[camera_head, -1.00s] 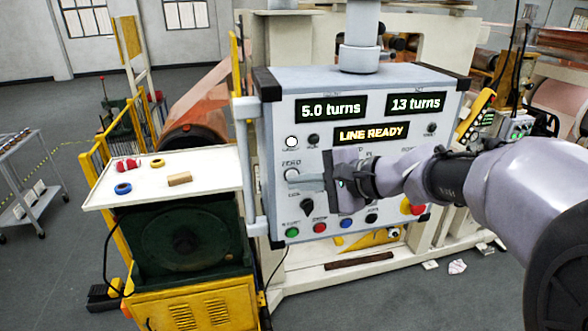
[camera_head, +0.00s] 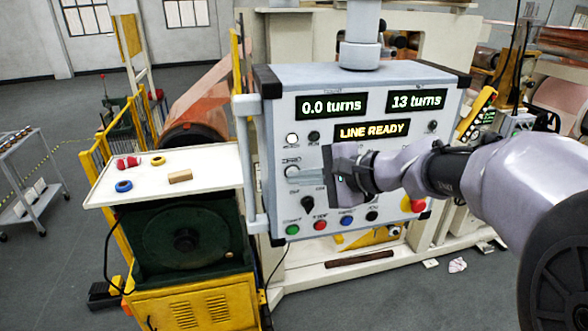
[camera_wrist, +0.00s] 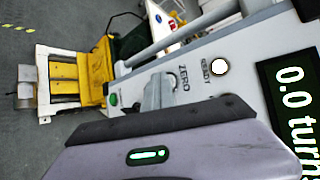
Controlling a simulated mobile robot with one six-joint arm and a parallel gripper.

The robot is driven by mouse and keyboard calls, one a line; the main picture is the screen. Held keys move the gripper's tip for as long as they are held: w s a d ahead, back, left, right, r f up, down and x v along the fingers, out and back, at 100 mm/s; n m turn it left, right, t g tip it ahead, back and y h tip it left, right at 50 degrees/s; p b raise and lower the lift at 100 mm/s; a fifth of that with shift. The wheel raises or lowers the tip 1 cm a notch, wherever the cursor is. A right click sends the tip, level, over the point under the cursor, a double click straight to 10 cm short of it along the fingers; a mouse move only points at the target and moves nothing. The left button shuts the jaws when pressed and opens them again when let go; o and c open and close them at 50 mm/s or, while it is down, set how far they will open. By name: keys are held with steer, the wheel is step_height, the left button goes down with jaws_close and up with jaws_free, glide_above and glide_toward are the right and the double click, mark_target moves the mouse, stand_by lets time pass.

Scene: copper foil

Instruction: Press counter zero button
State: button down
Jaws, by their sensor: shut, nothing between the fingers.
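The grey control panel (camera_head: 285,100) faces me, tilted slightly in the head view. Its left display (camera_head: 331,105) reads 0.0 turns, and the wrist view also shows this display (camera_wrist: 292,85). The pale zero button (camera_head: 291,170) is on the panel's left side, below the white ready lamp (camera_head: 292,139). In the wrist view the button (camera_wrist: 172,79), beside the ZERO label, is partly hidden by the fingers. My gripper (camera_head: 290,173) is shut and empty, its fingertips at the button. I cannot tell whether they still touch it.
A dark selector knob (camera_head: 307,202) and a row of buttons, including a green one (camera_head: 292,230), lie below my gripper. A red emergency stop (camera_head: 417,205) is at lower right. A white tray (camera_head: 215,160) with small parts stands left of the panel.

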steer(key=shift+s+d+b, duration=0.2)
steer(key=shift+s+b, duration=0.25)
steer(key=shift+s, duration=0.35)
steer(key=s+b, duration=0.1)
steer(key=s, duration=0.1)
steer(key=s+d+b, duration=0.1)
steer(key=s, duration=0.1)
steer(key=shift+s+d, duration=0.15)
steer(key=shift+s, duration=0.25)
stand_by(0.5)
steer(key=s+d+f+n+h+b, duration=0.2)
steer(key=s+f+b, duration=0.5)
steer(key=f, duration=0.5)
steer(key=s+d+f+n+g+h+b, duration=0.1)
steer(key=s+d+f+n+h+b, duration=0.1)
steer(key=s+f+b, duration=0.5)
steer(key=s+d+f+n+h+b, duration=0.2)
steer(key=s+d+f+h+b, duration=0.2)
steer(key=f, duration=1.4)
steer(key=s+b, duration=0.3)
steer(key=b, duration=0.4)
steer(key=shift+s+d+f+g+h, duration=0.2)
steer(key=shift+s+d+g+h, duration=0.1)
steer(key=shift+d, duration=0.1)
